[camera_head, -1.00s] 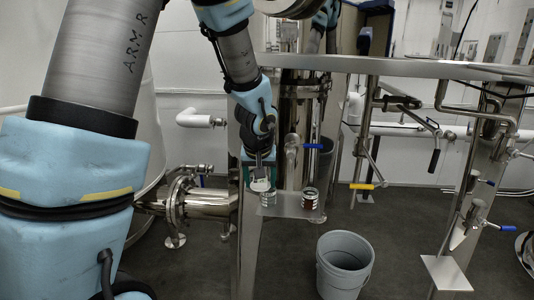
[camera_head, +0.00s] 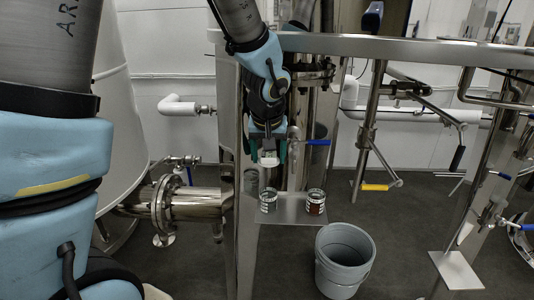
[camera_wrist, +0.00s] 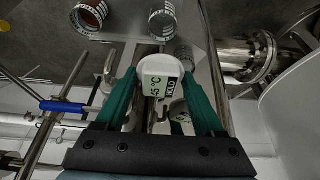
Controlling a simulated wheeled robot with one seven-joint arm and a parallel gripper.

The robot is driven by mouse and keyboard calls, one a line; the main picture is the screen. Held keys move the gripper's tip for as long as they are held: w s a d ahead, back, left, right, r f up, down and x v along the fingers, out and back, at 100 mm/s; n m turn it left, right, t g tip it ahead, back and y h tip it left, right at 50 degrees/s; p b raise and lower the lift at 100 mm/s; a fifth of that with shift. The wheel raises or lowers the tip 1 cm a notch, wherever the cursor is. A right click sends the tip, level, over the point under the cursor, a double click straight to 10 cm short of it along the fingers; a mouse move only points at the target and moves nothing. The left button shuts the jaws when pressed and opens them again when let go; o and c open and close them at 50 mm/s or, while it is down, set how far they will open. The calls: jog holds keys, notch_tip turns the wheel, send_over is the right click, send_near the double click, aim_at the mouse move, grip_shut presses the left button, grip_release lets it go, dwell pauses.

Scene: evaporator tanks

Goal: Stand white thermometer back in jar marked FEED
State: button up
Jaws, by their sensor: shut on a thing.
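My gripper (camera_head: 268,152) points down above the steel shelf and is shut on the white thermometer (camera_head: 269,160). In the wrist view the thermometer's round white head (camera_wrist: 150,68) sits between the green fingers, with a display reading about 45 °C and HOLD. Its stem is not clearly visible. Two glass jars stand on the shelf: a clear one (camera_head: 268,201) almost below the gripper and one with red-brown contents (camera_head: 315,202) to its right. The wrist view also shows the clear jar (camera_wrist: 162,20) and the red-brown jar (camera_wrist: 90,14). Their label words are too small to read.
The small steel shelf (camera_head: 291,217) has bare room between the jars. A steel leg (camera_head: 239,240) stands left of it, and a blue-handled valve (camera_head: 317,142) is behind. A grey bucket (camera_head: 344,262) stands on the floor below. Flanged piping (camera_head: 188,203) lies left.

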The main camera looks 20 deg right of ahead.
dwell(0.3)
notch_tip(320, 180, down, 9)
jog(key=b, duration=0.9)
jog(key=shift+r+b, duration=0.1)
jog(key=shift+b, duration=0.2)
jog(key=o, duration=1.5)
jog(key=shift+s+r, duration=0.1)
jog(key=v, duration=1)
jog(key=shift+s+a+r, duration=0.15)
jog(key=shift+r, duration=0.15)
jog(key=a+f+n+p, duration=0.1)
jog(key=a+p, duration=0.1)
jog(key=a, duration=0.7)
jog(key=a+f+n+g+y+p, duration=0.1)
jog(key=a+p, duration=0.2)
jog(key=a, duration=0.6)
jog(key=a+f+n+g+p, duration=0.1)
jog(key=a+f+p, duration=0.1)
jog(key=a, duration=0.8)
jog(key=shift+a+n+y+p, duration=0.15)
jog(key=shift+n+y+p, duration=0.15)
jog(key=shift+n, duration=0.1)
